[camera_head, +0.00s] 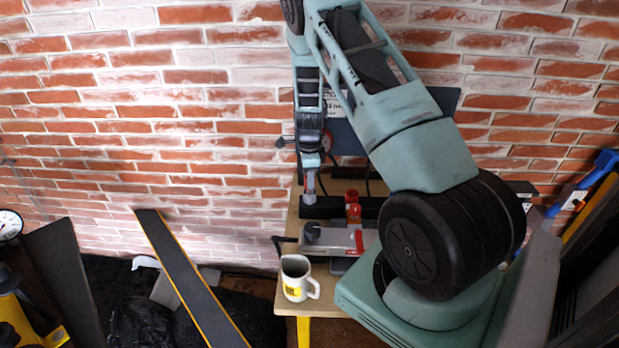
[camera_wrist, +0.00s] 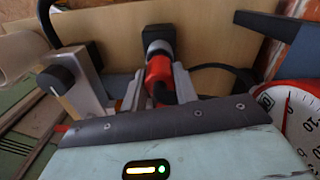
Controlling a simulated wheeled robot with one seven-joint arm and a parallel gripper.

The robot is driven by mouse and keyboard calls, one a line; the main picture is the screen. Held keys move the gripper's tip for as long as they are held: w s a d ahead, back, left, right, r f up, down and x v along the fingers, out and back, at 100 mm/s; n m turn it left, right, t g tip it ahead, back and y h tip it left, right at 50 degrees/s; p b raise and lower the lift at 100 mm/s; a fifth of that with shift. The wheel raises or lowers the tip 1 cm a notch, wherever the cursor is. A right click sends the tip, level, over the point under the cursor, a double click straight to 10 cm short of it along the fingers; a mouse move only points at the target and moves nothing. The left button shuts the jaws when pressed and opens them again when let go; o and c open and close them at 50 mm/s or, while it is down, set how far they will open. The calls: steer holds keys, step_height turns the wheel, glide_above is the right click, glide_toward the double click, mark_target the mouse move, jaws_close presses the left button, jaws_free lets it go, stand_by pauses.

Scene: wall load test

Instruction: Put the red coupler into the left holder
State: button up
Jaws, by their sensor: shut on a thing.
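My gripper (camera_head: 310,193) hangs down over the back left of the small table, fingers pointing down. In the wrist view its two grey fingers (camera_wrist: 157,92) are on either side of the red coupler (camera_wrist: 159,72), and the gripper is shut on it. A grey ring (camera_wrist: 159,48) and a black block (camera_wrist: 160,33) show at the coupler's far end; I cannot tell whether they touch it. In the head view a red piece (camera_head: 352,206) stands right of my gripper, by a black bar (camera_head: 331,207). I cannot make out which part is the left holder.
A white mug (camera_head: 296,279) stands at the table's front left corner. A grey and red device (camera_head: 340,241) with a black knob (camera_head: 312,231) lies behind it. A round red-rimmed gauge (camera_wrist: 292,122) is at the right in the wrist view. A brick wall (camera_head: 215,140) rises behind.

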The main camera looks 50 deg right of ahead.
steer(key=shift+f, duration=0.35)
steer(key=shift+f+b, duration=0.3)
steer(key=shift+b, duration=0.15)
steer(key=shift+f, duration=0.15)
stand_by(0.5)
steer(key=o, duration=1.5)
steer(key=shift+o, duration=0.2)
steer(key=shift+r+p, duration=3)
steer(key=shift+r, duration=1.05)
